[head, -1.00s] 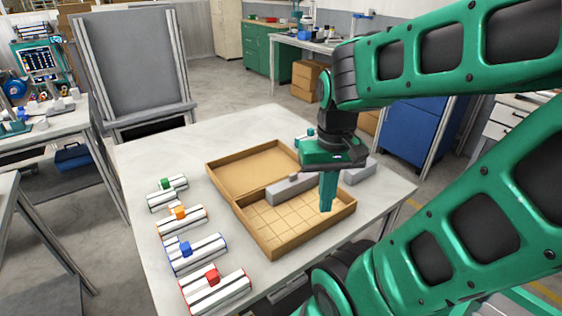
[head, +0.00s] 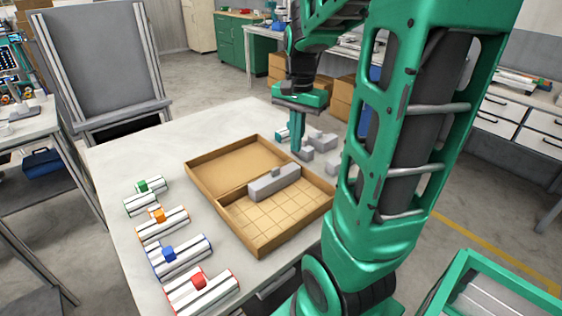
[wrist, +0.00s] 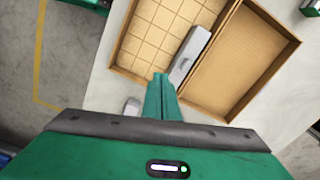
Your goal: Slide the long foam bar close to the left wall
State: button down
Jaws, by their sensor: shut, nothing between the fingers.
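The long grey foam bar (head: 272,186), with a small grey knob on top, lies in the shallow tan tray (head: 212,202). It lies along the line between the plain part and the gridded part. The wrist view shows the bar (wrist: 189,56) too, just right of the fingertips. My gripper (head: 296,150) is shut and empty, pointing down at the tray's far right side in the head view. Its fingertips (wrist: 160,78) overlap the tray's edge in the wrist view; their height above it is hard to judge.
Loose grey blocks (head: 325,142) lie on the table right of my gripper. Several silver rail pieces with green, orange, blue (head: 180,256) and red knobs stand along the table's left side. My arm hides the table's right part. Bare table (head: 140,130) lies behind the tray.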

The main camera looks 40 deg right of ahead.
aim_at(282, 170)
jog(key=w+d+f+m, duration=0.1)
jog(key=w+d+m, duration=0.3)
jog(key=w+d, duration=0.15)
jog(key=f, duration=1)
jog(key=shift+w+a, duration=0.25)
jog(key=shift+a, duration=0.1)
jog(key=shift+w+a, duration=0.1)
jog(key=shift+a, duration=1.9)
